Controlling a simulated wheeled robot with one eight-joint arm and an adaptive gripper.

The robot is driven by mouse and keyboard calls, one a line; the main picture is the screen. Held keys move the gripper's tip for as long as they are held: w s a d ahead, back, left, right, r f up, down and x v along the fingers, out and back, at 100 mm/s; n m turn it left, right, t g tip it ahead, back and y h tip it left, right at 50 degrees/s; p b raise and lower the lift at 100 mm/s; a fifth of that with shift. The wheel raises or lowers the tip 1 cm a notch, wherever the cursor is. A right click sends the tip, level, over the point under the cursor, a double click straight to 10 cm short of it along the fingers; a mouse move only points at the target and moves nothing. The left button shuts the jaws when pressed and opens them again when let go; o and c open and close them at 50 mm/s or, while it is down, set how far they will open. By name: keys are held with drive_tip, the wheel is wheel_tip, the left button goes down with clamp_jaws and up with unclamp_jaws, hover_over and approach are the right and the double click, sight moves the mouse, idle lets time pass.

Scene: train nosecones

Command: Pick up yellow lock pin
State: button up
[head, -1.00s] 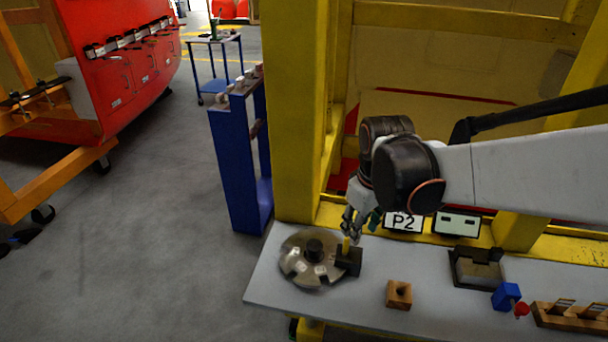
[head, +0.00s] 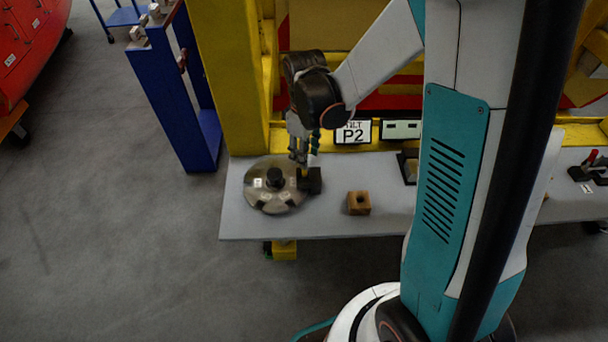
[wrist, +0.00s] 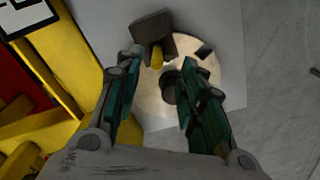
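The yellow lock pin (head: 312,161) stands upright at a black block (head: 311,181) on the grey table, beside a round metal disc (head: 262,196) with a dark central knob (head: 274,178). My gripper (head: 302,156) is just above the block, pointing down. In the wrist view its two green-padded fingers (wrist: 161,58) are spread apart. The yellow pin (wrist: 157,58) shows in the gap between their tips, against the black block (wrist: 152,27). I cannot tell whether the tips reach down around the pin. The pin's lower part is hidden.
A wooden block with a hole (head: 358,203) is right of the disc. A P2 sign (head: 353,132) and a yellow frame (head: 228,75) stand behind. A blue stand (head: 177,105) is at left. Clear floor lies left of the table.

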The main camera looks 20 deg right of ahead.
hover_over(304, 175)
drive_tip(key=f, duration=0.3)
drive_tip(key=f+b, duration=0.1)
drive_tip(key=shift+w+d+f, duration=0.2)
drive_tip(key=shift+w+f, duration=0.1)
drive_tip(key=shift+w, duration=0.1)
drive_tip(key=shift+f, duration=0.5)
clamp_jaws()
